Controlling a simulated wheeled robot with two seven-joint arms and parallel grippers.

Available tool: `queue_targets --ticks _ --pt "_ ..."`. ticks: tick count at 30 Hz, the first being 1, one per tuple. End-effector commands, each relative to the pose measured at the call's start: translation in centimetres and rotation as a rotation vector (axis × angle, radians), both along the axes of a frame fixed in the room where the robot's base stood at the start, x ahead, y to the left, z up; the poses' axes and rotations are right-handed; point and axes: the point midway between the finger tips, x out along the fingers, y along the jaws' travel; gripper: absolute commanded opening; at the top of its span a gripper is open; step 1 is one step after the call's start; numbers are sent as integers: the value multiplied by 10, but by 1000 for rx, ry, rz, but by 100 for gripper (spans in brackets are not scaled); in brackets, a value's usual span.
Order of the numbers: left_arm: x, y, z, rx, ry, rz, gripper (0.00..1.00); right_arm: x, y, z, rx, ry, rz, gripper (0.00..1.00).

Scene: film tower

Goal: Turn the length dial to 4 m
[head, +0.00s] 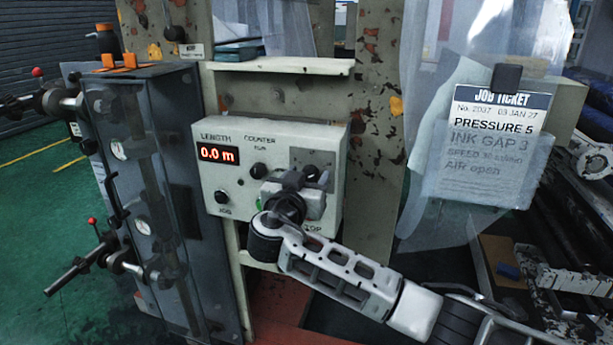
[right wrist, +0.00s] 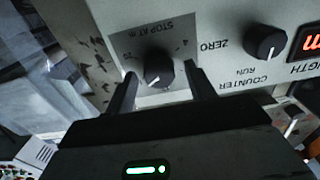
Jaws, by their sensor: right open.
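The length dial is a black knob marked STOP AT m. In the right wrist view the dial (right wrist: 159,76) sits on a grey plate, upside down, with a 4 at its right. A pale mark shows on its lower left side; its exact setting is hard to read. In the head view the dial (head: 311,172) is partly hidden behind my gripper. My right gripper (right wrist: 160,73) is open, with one finger on each side of the dial; contact is not clear. It also shows in the head view (head: 303,181). The length display (head: 218,154) reads 0.0 m. My left gripper is out of view.
The counter knob (head: 258,171) is left of my gripper, with a jog button (head: 222,197) lower left. A shelf (head: 285,66) juts out above the panel. A grey cabinet with levers (head: 150,170) stands left. A job ticket (head: 497,112) hangs at right.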

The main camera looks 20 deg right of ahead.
Motion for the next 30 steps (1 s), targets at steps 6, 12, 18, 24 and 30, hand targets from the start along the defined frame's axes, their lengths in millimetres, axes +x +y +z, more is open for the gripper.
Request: queue_targets --ticks 6,12,18,24,30 --pt "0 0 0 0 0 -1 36 0 0 0 -1 1 0 49" --pt "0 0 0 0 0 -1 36 0 0 0 -1 0 0 11" --pt "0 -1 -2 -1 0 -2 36 0 0 -1 -12 8 0 11" --pt "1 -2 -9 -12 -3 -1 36 0 0 -4 -67 48 0 11" --pt "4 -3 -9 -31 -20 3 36 0 1 -4 -185 129 -1 11"
